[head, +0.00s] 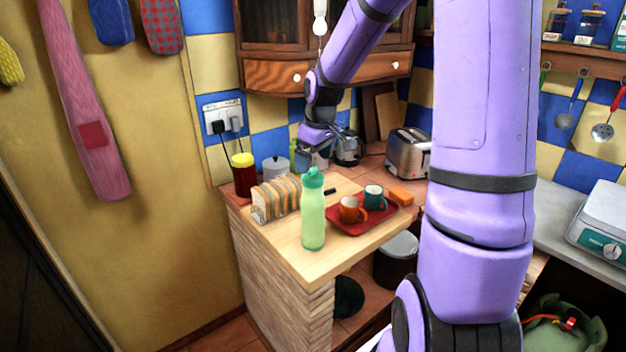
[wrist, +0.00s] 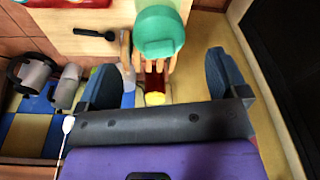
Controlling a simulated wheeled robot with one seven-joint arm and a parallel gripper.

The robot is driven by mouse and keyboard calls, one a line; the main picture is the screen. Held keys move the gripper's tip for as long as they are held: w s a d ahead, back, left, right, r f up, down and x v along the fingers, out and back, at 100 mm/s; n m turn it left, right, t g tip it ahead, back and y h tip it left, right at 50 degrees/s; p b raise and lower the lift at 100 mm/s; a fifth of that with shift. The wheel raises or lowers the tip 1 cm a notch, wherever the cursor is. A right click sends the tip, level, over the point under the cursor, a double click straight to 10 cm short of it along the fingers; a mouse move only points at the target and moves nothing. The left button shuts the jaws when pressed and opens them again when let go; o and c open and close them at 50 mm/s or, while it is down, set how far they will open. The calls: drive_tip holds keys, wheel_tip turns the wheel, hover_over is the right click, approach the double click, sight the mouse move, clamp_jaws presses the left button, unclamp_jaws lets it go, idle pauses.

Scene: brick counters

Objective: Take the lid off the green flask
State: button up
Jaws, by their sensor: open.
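The green flask (head: 313,222) stands upright near the front corner of the wooden counter, with its teal lid (head: 313,178) on top. In the wrist view the lid (wrist: 160,32) is at the top centre, and a little of the flask body (wrist: 158,4) shows beyond it. My gripper (head: 319,145) is above and behind the flask in the head view. Its two dark blue fingers are spread wide in the wrist view, and my gripper (wrist: 165,78) is empty. The lid lines up between the fingers sideways, but lies beyond their tips and touches neither.
A toast rack (head: 276,197) stands left of the flask. A red tray (head: 362,215) with an orange mug (head: 351,210) and a teal mug (head: 374,197) is to the right.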

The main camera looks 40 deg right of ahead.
sight(313, 168)
drive_tip(key=shift+w+a+f, duration=0.1)
drive_tip(key=shift+w+f, duration=0.1)
drive_tip(key=shift+f, duration=1.2)
drive_tip(key=shift+w+f, duration=0.15)
drive_tip(key=shift+f, duration=1.2)
drive_tip(key=c, duration=1)
